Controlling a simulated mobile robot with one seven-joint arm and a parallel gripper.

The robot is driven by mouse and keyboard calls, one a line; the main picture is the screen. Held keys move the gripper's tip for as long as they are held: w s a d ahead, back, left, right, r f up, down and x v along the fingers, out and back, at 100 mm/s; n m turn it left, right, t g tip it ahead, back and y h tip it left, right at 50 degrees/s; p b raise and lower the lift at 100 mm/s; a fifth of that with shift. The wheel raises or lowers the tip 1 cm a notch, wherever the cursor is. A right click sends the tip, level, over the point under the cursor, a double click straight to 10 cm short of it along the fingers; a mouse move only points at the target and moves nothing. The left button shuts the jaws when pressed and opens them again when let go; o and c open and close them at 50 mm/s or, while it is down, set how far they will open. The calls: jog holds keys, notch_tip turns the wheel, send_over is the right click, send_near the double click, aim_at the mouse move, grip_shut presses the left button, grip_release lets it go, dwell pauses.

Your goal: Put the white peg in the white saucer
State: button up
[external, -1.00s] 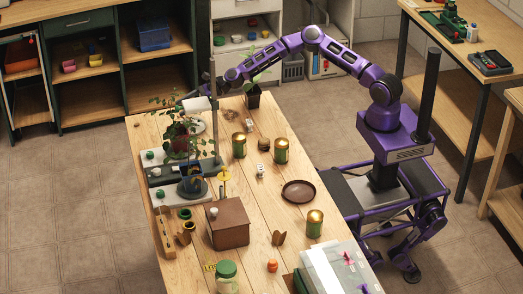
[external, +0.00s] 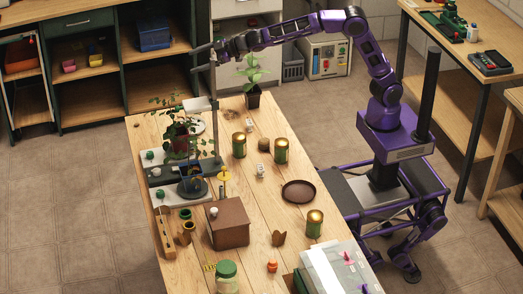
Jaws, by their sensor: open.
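My gripper (external: 204,53) is at the end of the raised purple arm, above the far end of the wooden table. It is open, and I see nothing held in it. A pale round dish, which may be the white saucer (external: 199,126), lies at the table's far left, partly hidden by the leafy plant and the lamp. I cannot make out the white peg for sure. Two small white pieces lie on the table, one near the far middle (external: 250,125) and one nearer the centre (external: 260,170); they are too small to tell.
A potted seedling (external: 253,97) stands at the far edge. A lamp stand (external: 215,115) and leafy plant (external: 181,137) crowd the left. Gold-lidded green tins (external: 281,152), a brown dish (external: 298,191) and a brown box (external: 229,224) stand on the wooden table (external: 262,205).

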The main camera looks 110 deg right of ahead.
jog(key=s+d+r+n+t+h, duration=0.15)
jog(key=s+r, duration=0.25)
jog(key=r, duration=0.6)
jog(key=s+d+r+n+t, duration=0.1)
jog(key=s+d+r+n, duration=0.3)
jog(key=r, duration=0.6)
jog(key=s+d+r+t+h, duration=0.15)
jog(key=s+r, duration=0.35)
jog(key=r, duration=0.5)
jog(key=s+d+r+m+h, duration=0.2)
jog(key=s+d+r+m, duration=0.15)
jog(key=s+d, duration=0.4)
notch_tip(320, 180, down, 16)
jog(key=s+m+g+y+p, duration=0.1)
jog(key=m+g+y, duration=0.2)
jog(key=m+g, duration=0.1)
jog(key=s+a+f+g+y+p, duration=0.1)
jog(key=s+a+f+g+y, duration=0.2)
jog(key=s+a+f, duration=0.9)
jog(key=s+a+f+g+y, duration=0.3)
jog(key=s+a+f, duration=0.9)
jog(key=a, duration=0.5)
jog(key=shift+s+a+f+g+p, duration=0.25)
jog(key=shift+s+a+g+p, duration=0.1)
jog(key=shift+g, duration=0.55)
